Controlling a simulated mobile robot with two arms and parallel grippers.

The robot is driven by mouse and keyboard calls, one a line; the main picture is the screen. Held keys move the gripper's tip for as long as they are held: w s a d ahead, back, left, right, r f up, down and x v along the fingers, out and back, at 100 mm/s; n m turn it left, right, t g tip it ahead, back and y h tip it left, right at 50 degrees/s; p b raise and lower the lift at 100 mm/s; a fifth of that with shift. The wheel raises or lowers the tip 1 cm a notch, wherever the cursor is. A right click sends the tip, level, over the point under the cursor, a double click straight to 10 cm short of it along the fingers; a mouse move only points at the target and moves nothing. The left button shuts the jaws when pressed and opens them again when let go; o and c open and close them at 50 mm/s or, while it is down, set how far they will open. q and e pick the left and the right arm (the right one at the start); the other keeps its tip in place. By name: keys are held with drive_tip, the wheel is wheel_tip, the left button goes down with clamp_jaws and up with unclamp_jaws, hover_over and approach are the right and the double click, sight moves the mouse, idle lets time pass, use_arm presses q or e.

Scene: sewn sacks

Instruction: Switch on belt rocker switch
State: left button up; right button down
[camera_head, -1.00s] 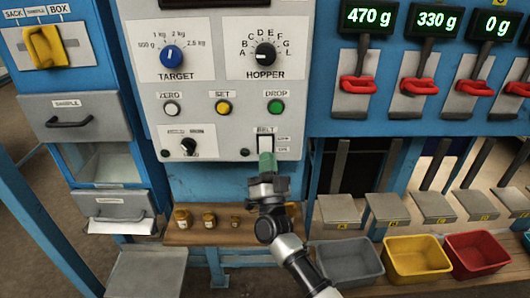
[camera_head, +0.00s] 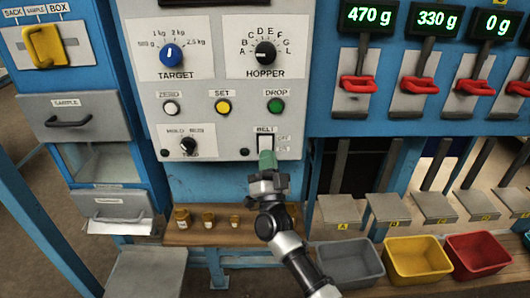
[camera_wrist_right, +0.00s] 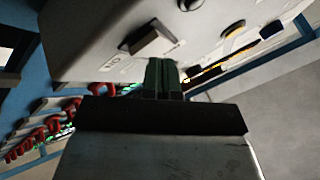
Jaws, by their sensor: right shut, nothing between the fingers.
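In the right wrist view the rocker (camera_wrist_right: 152,42) stands out from the panel above the shut green fingers (camera_wrist_right: 162,75). Whether the fingers touch it cannot be told. My left gripper is not in view.
Above the switch are the green DROP button (camera_head: 275,106), the yellow SET button (camera_head: 223,107) and the HOPPER knob (camera_head: 265,53). Several small brass weights stand on the wooden shelf (camera_head: 220,238) below. Grey, yellow and red bins (camera_head: 416,257) are at lower right.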

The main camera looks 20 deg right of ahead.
drive_tip(key=shift+w, duration=0.35)
idle(0.5)
drive_tip(key=shift+s, duration=0.15)
drive_tip(key=shift+s+a, duration=0.1)
drive_tip(key=shift+s, duration=0.25)
drive_tip(key=shift+s+p, duration=0.3)
drive_tip(key=shift+s, duration=0.05)
drive_tip(key=s+p, duration=0.1)
drive_tip(key=s+a+p, duration=0.1)
drive_tip(key=s, duration=0.1)
drive_tip(key=s+p, duration=0.1)
drive_tip(key=shift+s+a+r, duration=0.25)
drive_tip(key=shift+s+r, duration=0.1)
